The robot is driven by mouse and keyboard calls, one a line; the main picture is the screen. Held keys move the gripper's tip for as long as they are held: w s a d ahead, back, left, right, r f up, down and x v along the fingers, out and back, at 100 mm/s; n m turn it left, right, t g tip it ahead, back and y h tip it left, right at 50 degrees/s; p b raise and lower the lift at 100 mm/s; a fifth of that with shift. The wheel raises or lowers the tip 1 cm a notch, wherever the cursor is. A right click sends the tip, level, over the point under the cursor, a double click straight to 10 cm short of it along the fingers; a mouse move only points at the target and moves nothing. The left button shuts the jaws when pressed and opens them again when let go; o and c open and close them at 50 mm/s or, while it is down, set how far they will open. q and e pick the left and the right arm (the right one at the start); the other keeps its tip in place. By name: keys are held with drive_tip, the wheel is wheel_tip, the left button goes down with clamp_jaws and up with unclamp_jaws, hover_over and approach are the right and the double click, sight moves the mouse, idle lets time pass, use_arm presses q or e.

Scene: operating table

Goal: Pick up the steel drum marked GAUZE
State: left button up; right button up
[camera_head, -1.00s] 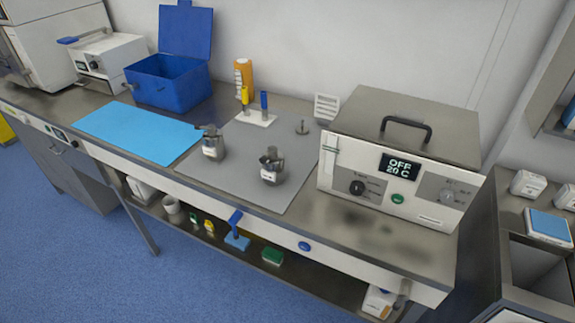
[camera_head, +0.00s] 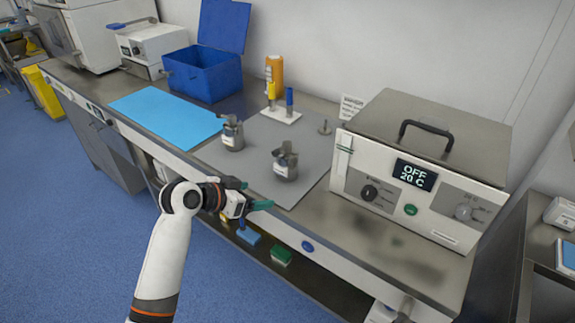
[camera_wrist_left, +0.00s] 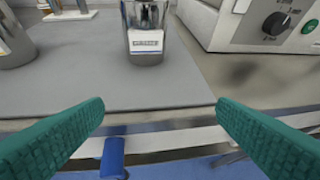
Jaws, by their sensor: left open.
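Two small steel drums stand on the grey mat (camera_head: 258,190). One drum (camera_head: 285,166) is nearer the mat's front right, the other (camera_head: 232,135) further left. In the left wrist view the right-hand drum (camera_wrist_left: 146,22) is upright ahead, with a white label whose print is too small to read. The other drum (camera_wrist_left: 14,42) is cut off at the left edge. My left gripper (camera_head: 258,194) is open and empty at the table's front edge, short of the drums. Its green fingers (camera_wrist_left: 160,128) are spread wide. My right gripper is not in view.
A heater box (camera_head: 420,170) with a display reading OFF 20 C stands right of the mat. A blue open-lidded bin (camera_head: 205,75), an orange bottle (camera_head: 274,72) and a white stand (camera_head: 282,114) are behind. A blue sheet (camera_head: 165,115) lies left. The mat's front is clear.

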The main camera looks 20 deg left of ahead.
use_arm(q)
drive_tip(key=m+t+h, duration=0.1)
approach(283, 154)
drive_tip(key=x, duration=0.1)
drive_tip(key=p+x, duration=0.1)
drive_tip(key=x, duration=0.2)
drive_tip(key=shift+d+f, duration=0.4)
drive_tip(key=shift+f, duration=0.05)
drive_tip(key=x, duration=0.1)
drive_tip(key=p+x, duration=0.1)
drive_tip(key=x, duration=0.2)
drive_tip(key=shift+w+r+p, duration=0.15)
drive_tip(key=shift+w+p, duration=0.25)
drive_tip(key=shift+w, duration=0.2)
drive_tip(key=shift+w+d, duration=0.1)
drive_tip(key=shift+w, duration=0.15)
drive_tip(key=shift+t, duration=0.3)
drive_tip(key=c, duration=1.2)
